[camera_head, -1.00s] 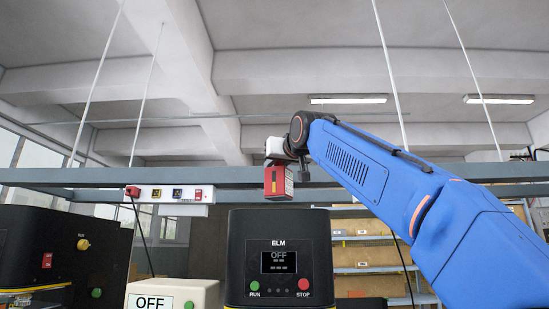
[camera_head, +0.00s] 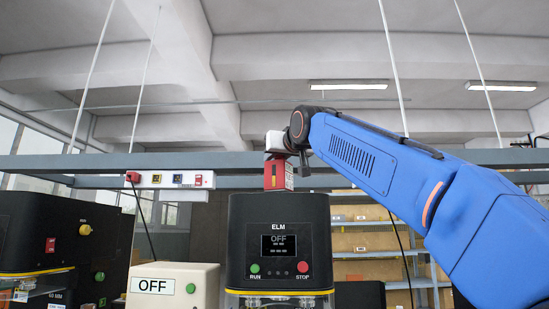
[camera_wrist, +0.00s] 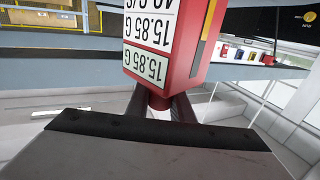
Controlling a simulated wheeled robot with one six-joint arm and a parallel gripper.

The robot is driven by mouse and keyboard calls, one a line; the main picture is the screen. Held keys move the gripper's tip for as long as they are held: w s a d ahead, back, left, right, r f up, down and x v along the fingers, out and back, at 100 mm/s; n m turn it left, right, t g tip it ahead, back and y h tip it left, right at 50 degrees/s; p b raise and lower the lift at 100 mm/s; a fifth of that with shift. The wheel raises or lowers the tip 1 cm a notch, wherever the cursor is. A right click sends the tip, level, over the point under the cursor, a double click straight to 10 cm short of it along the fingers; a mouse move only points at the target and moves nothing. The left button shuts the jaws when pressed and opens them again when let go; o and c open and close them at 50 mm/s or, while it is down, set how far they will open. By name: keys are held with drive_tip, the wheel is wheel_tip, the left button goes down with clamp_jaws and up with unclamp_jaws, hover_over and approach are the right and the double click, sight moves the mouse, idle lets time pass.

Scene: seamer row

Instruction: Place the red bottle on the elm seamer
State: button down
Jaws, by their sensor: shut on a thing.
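The red bottle (camera_head: 277,173) is a boxy red block with a yellow-and-dark stripe. It hangs upright from my gripper (camera_head: 276,152) in the head view, its lower end close above the top of the elm seamer in the picture. Whether it touches the seamer cannot be told. In the wrist view the red bottle (camera_wrist: 190,62) shows white labels reading 15.85 G, and my gripper (camera_wrist: 160,106) is shut on its narrow neck. The elm seamer (camera_head: 240,240) is a black machine marked ELM, with an OFF screen, a green RUN button and a red STOP button.
A cream box (camera_head: 205,280) with an OFF label stands left of the seamer. Another black machine (camera_head: 30,225) is at the far left. A power strip (camera_head: 170,180) is fixed to a grey rail. Shelves with boxes (camera_head: 360,240) stand behind at the right.

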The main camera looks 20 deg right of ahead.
drive_tip(key=shift+f, duration=0.45)
drive_tip(key=c, duration=1.5)
unclamp_jaws()
drive_tip(key=s, duration=0.5)
drive_tip(key=s+d, duration=0.1)
drive_tip(key=s, duration=1.1)
drive_tip(key=shift+s+d, duration=0.15)
drive_tip(key=shift+d, duration=0.05)
